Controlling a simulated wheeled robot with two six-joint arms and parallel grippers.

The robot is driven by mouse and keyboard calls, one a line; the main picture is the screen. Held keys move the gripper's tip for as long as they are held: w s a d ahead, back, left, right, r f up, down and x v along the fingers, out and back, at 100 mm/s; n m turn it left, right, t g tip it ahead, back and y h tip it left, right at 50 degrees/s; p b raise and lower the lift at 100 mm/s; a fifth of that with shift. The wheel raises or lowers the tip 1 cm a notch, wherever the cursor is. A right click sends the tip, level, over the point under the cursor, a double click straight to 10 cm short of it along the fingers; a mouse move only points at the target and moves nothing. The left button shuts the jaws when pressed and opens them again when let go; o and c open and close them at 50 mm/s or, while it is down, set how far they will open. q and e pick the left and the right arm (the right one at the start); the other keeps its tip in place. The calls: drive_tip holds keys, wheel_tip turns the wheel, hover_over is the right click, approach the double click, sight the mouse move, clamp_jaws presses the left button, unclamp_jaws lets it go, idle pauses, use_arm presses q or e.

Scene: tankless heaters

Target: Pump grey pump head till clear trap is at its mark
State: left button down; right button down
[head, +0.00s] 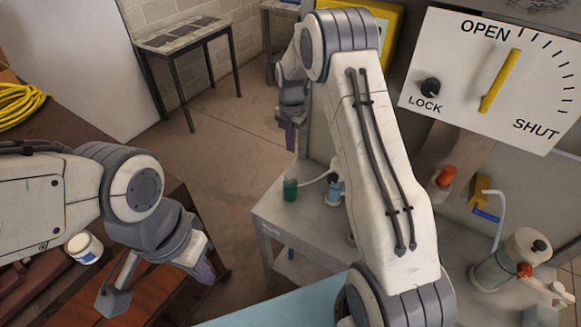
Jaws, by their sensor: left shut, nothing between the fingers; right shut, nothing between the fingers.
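My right gripper (291,137) is shut and empty, pointing down above the floor behind the grey bench. A translucent, pale vessel (494,270) with a red fitting (525,270) and a black knob stands on the bench at the right, apart from both grippers. I cannot tell whether it is the clear trap. I cannot make out a grey pump head for sure or any level mark; my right arm hides part of the bench.
A green bottle (290,190) and a blue bottle (334,190) stand on the grey bench (300,235). A white hose (499,212) hangs by a blue-handled valve (486,215). An OPEN/SHUT panel (455,75) is above. A white tub (84,248) is at left.

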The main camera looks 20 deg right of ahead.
sight(291, 175)
wheel_tip(291, 175, down, 11)
drive_tip(key=p, duration=0.4)
drive_tip(key=shift+f+p, duration=0.1)
drive_tip(key=shift+p, duration=0.3)
wheel_tip(291, 175, down, 3)
drive_tip(key=b, duration=0.3)
drive_tip(key=shift+s, duration=0.1)
